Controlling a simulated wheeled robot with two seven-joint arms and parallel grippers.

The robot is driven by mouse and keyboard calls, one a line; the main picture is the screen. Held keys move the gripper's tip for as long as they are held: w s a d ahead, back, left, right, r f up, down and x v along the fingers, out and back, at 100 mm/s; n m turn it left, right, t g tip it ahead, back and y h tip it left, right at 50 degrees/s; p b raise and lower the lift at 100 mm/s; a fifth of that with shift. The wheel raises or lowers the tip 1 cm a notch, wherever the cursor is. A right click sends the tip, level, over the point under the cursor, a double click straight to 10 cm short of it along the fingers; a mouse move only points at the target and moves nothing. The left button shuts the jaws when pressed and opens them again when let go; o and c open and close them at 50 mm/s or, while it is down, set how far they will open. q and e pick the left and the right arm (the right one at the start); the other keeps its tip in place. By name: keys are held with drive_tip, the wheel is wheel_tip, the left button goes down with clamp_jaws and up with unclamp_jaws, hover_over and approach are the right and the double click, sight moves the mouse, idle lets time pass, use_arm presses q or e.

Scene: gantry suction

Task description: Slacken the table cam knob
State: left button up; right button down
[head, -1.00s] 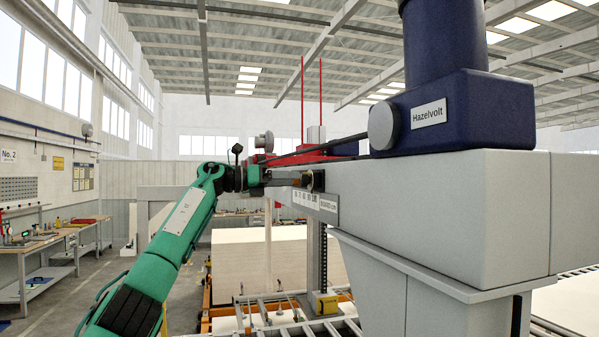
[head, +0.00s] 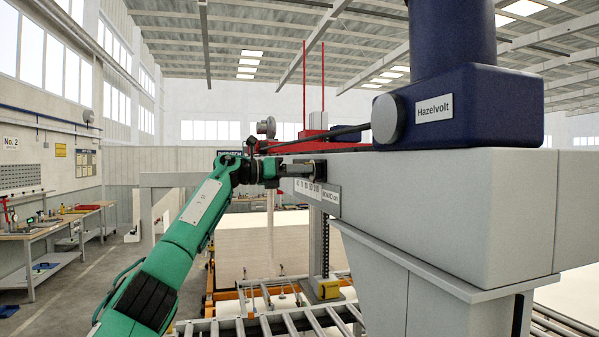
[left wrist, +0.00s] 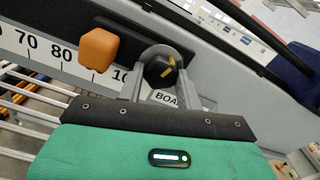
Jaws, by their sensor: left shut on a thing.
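A round black knob (left wrist: 160,71) with a yellow mark sits on a light disc on the grey beam in the left wrist view. My left gripper (left wrist: 161,80) is shut on it, one finger on each side. In the head view, my left gripper (head: 314,169) reaches the left end of the beam from the left, and the knob is mostly hidden between its fingers. An orange block-shaped handle (left wrist: 98,49) stands to the left of the knob, apart from the fingers. My right gripper is not in view.
A scale strip (left wrist: 45,50) with numbers runs along the beam (head: 450,215). A blue motor housing (head: 470,110) labelled Hazelvolt sits on top. A roller conveyor (head: 270,325) lies below. Workbenches (head: 60,240) stand far left, with open floor in front.

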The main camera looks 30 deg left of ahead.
use_arm(q)
drive_tip(key=shift+s+d+r, duration=0.1)
drive_tip(key=shift+d+r, duration=0.05)
drive_tip(key=shift+r+n, duration=0.15)
drive_tip(key=shift+n, duration=3.05)
